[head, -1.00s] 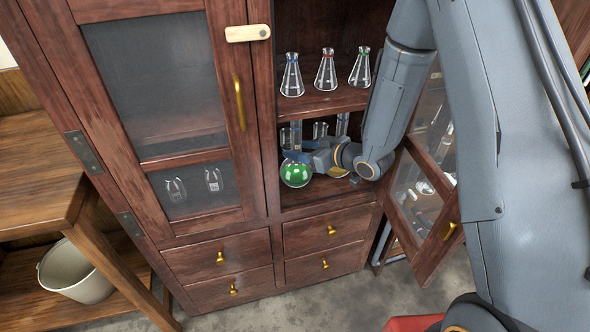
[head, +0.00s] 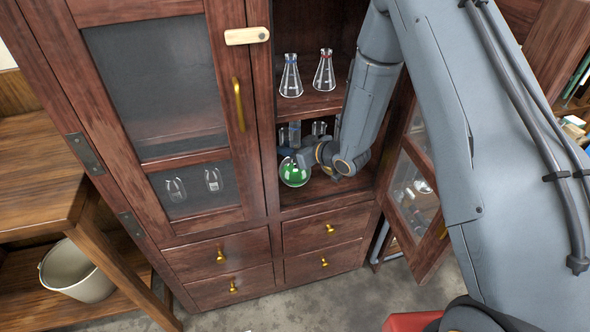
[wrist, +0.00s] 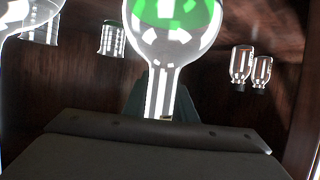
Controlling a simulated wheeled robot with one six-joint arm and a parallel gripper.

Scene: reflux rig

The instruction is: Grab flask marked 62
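A round-bottom flask with green liquid (head: 294,173) stands on the lower shelf inside the open cabinet, near the left side of the opening. My gripper is at the flask in the head view, mostly hidden behind my wrist. In the wrist view the flask (wrist: 175,35) appears neck-down, with its neck between the dark fingers of my gripper (wrist: 161,100). I cannot tell whether the fingers press on the neck. No number 62 can be read on it.
Conical flasks (head: 291,76) stand on the shelf above. Other glassware is on the lower shelf, and two small bottles (wrist: 241,64) show in the wrist view. The open right door (head: 415,200) hangs beside my arm; the left door (head: 160,110) is shut.

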